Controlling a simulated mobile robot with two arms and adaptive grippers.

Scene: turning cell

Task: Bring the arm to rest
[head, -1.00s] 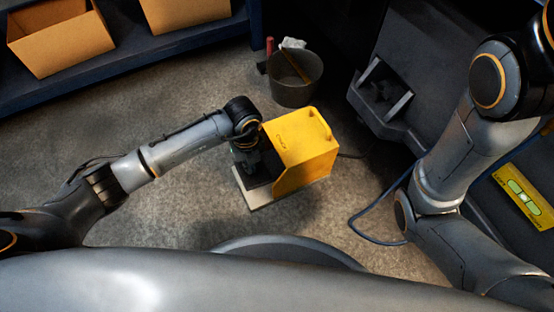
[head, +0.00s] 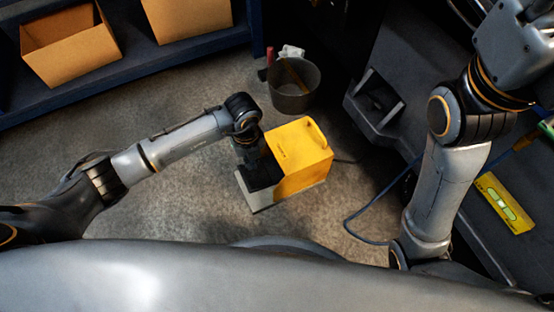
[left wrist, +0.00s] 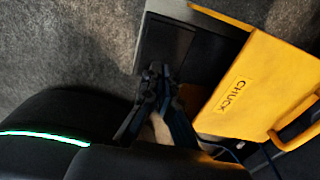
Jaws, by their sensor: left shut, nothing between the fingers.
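My left arm comes in from the left in the head view, with its wrist bent down over a yellow foot pedal housing (head: 302,150). My left gripper (head: 253,168) points down at the dark front part of the pedal and is partly hidden by the wrist. In the left wrist view the fingers of the left gripper (left wrist: 155,78) are together with nothing between them. They overlap the edge of the pedal's black plate (left wrist: 165,48); I cannot tell whether they touch it. The yellow housing (left wrist: 245,95) there reads "CHUCK". My right arm is raised at the right; its gripper is out of view.
A dark bucket (head: 293,90) stands on the floor behind the pedal. A blue shelf (head: 180,50) with cardboard boxes (head: 72,50) is at upper left. A dark machine with a yellow level (head: 504,203) is at right. A blue cable (head: 362,232) crosses the floor. The left floor is clear.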

